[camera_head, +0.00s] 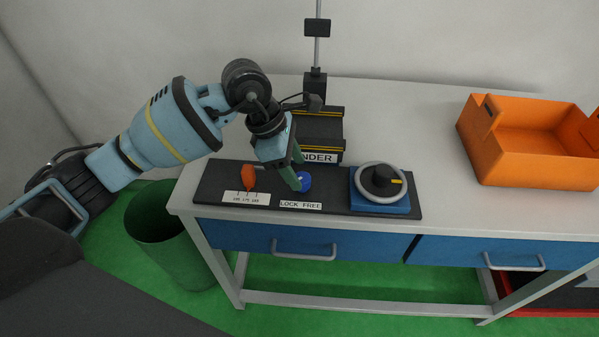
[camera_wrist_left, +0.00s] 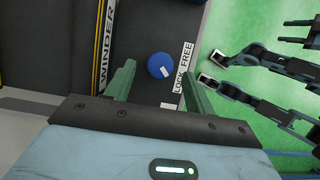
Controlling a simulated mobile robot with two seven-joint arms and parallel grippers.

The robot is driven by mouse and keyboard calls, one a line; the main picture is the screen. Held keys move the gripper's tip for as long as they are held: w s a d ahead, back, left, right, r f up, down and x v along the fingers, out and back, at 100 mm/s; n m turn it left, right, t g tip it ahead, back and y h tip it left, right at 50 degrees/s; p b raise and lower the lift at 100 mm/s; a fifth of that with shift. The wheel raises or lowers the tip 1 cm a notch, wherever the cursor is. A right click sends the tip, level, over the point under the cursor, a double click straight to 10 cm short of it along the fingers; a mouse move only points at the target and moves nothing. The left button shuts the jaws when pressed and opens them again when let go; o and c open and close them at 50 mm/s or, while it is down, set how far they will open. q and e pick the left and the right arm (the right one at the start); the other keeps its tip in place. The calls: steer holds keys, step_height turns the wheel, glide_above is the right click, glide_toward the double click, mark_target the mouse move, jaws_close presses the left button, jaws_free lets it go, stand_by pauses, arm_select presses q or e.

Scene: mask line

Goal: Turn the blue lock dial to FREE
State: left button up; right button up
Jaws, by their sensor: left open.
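The blue lock dial (camera_head: 304,181) sits on the dark panel (camera_head: 335,196) behind the LOCK FREE label (camera_head: 301,205). It also shows in the left wrist view (camera_wrist_left: 161,66), with a small white mark on its face. I cannot tell for sure which word the mark points to. My left gripper (camera_head: 298,178) is above the dial and partly covers it in the head view. In the left wrist view its two green fingers (camera_wrist_left: 157,88) are apart, with the dial ahead of and between their tips. My right gripper is not clearly in the head view.
An orange knob (camera_head: 249,178) with a numbered scale stands left of the dial. A black knob on a blue base (camera_head: 380,204) stands to the right. The WINDER unit (camera_head: 318,135) rises behind.

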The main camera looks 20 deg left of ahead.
mark_target(305, 178)
arm_select(q)
steer(key=shift+x, duration=1.4)
steer(key=shift+c, duration=0.3)
steer(key=c, duration=0.9)
